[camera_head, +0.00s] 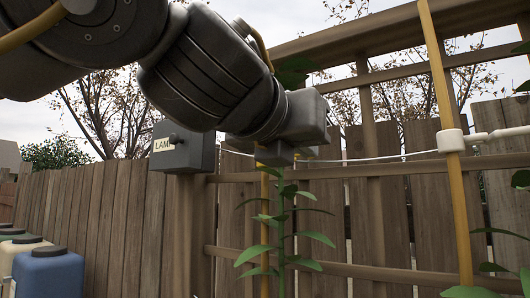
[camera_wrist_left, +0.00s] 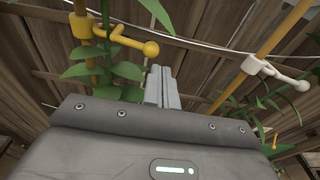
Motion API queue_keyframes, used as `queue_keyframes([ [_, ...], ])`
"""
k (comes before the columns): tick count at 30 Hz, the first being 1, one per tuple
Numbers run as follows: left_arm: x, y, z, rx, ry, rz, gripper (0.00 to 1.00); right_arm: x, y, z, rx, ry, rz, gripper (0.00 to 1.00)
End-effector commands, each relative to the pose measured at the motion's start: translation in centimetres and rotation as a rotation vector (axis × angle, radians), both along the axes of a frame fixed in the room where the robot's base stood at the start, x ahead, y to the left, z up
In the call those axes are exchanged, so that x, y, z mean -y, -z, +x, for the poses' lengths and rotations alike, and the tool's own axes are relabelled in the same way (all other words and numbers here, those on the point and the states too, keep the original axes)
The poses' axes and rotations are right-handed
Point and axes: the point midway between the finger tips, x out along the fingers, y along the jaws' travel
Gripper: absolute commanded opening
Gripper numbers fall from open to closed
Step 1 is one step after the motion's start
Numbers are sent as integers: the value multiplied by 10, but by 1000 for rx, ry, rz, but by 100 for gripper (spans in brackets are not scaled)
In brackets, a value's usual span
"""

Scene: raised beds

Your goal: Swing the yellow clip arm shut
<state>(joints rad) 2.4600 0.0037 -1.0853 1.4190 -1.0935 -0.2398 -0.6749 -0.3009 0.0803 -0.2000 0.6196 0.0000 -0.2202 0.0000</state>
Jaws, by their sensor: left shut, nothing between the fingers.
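In the left wrist view, the yellow clip (camera_wrist_left: 82,26) sits on a cane beside a green plant. Its yellow clip arm (camera_wrist_left: 125,42) sticks out to the right from the collar, swung away from the cane, and ends in a round knob. My left gripper's fingers (camera_wrist_left: 162,85) are shut and empty, a little below and right of the knob, with a small apparent gap. In the head view, my left gripper (camera_head: 275,154) hides most of the yellow clip. My right gripper is not in view.
A white clip (camera_head: 450,140) with its arm out sits on another cane (camera_head: 458,205) to the right. A wire runs between the canes before the wooden fence (camera_head: 110,210). A grey lamp box (camera_head: 184,147) and a blue container (camera_head: 48,272) stand left.

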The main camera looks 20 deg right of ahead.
Motion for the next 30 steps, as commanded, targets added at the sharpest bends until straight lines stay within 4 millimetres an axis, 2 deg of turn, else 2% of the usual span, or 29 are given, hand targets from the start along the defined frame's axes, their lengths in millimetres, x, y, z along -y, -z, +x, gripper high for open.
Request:
queue_keyframes([
  [4, 1, 11, -23, 4, 16, 1, 0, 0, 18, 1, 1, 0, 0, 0],
  [9, -10, 5, -60, 7, 14, 0, 0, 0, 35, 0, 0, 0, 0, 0],
  [15, -21, -1, -94, 3, 8, 0, 0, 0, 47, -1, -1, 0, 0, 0],
  [21, -26, -5, -113, 2, 8, 1, 0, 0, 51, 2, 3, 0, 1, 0],
  [30, -27, -7, -116, 0, 10, 1, 0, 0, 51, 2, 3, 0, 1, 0],
])
